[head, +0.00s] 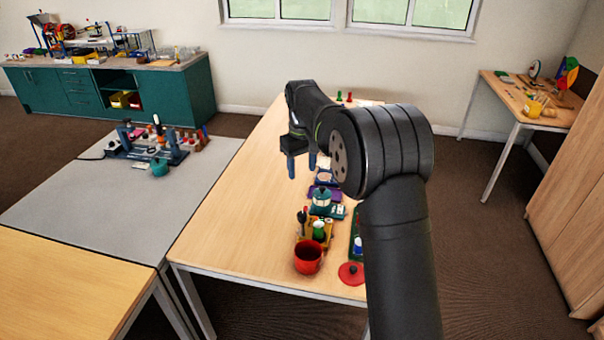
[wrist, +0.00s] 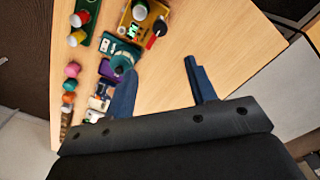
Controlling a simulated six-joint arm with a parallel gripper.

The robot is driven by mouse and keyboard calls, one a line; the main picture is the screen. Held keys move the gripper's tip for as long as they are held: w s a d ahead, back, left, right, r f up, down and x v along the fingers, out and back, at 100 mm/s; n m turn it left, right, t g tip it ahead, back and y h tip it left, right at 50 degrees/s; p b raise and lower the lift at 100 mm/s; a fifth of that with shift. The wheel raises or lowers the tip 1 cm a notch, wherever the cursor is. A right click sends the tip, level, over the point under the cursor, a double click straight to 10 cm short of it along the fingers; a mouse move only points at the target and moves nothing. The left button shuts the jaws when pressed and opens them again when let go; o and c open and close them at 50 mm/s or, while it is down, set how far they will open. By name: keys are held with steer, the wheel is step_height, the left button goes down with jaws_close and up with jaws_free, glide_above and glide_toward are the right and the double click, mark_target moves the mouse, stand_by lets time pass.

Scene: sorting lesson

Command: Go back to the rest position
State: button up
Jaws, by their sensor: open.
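My gripper (head: 301,165) is raised above the wooden table (head: 235,225) in the head view, its two blue fingers pointing down. In the wrist view my gripper (wrist: 160,85) has its fingers wide apart with bare table between them, and nothing is held. The left finger overlaps the row of objects in that picture. My arm covers part of the table's right side in the head view, so some objects there are hidden.
A red pot (head: 308,256), a red lid (head: 351,273), a yellow tray (head: 322,232) and a teal container (head: 322,197) stand along the table. The table's left half is clear. A grey table (head: 150,205) with a tool rack adjoins it on the left.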

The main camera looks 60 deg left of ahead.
mark_target(302, 214)
step_height(302, 214, down, 18)
steer(key=shift+r, duration=0.25)
stand_by(0.6)
step_height(302, 214, up, 17)
step_height(302, 214, down, 17)
steer(key=shift+f, duration=0.1)
steer(key=m, duration=1.3)
steer(key=shift+m, duration=2.3)
